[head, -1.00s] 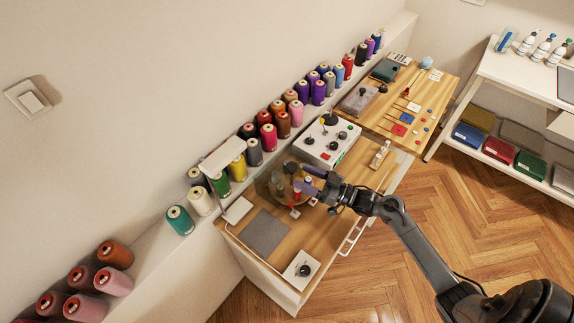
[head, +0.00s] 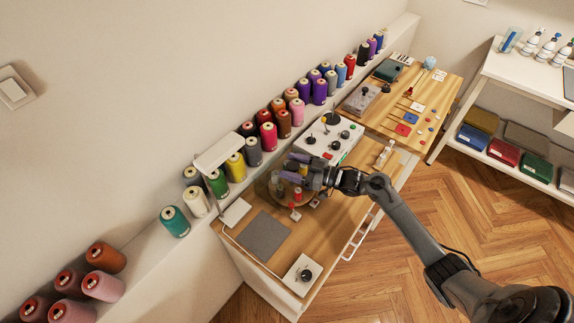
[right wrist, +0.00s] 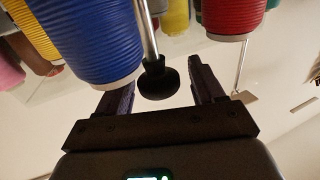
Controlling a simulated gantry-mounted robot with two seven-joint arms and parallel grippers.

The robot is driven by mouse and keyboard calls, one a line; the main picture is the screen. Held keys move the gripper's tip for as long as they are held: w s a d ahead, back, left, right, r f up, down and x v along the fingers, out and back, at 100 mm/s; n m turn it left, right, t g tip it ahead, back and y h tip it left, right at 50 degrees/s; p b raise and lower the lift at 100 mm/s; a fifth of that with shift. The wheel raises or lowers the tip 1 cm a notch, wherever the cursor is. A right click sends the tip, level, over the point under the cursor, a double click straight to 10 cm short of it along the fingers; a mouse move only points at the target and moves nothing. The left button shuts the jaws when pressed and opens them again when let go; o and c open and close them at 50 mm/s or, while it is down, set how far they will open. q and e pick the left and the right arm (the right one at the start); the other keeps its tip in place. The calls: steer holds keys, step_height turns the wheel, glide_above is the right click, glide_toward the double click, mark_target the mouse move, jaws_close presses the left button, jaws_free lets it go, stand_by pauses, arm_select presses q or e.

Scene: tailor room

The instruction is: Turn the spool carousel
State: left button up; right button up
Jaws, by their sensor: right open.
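The spool carousel (head: 311,201) is a round wooden turntable with small coloured spools, on the near wooden worktop in the head view. My right gripper (head: 297,168) reaches over it from the right and hides part of it. In the right wrist view a black knob (right wrist: 157,84) on a metal rod lies between the open fingers of my right gripper (right wrist: 160,76). A blue spool (right wrist: 85,40) is close at the left finger and a red spool (right wrist: 232,15) is beyond the right one. Contact with the knob cannot be told. My left gripper is not in view.
A white control box (head: 328,140) stands just behind the carousel. A lamp (head: 218,152), a grey mat (head: 264,235) and a white dial box (head: 303,272) lie left and in front. Large thread cones line the wall ledge (head: 150,262).

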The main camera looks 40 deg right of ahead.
steer(key=shift+x, duration=0.9)
jaws_close()
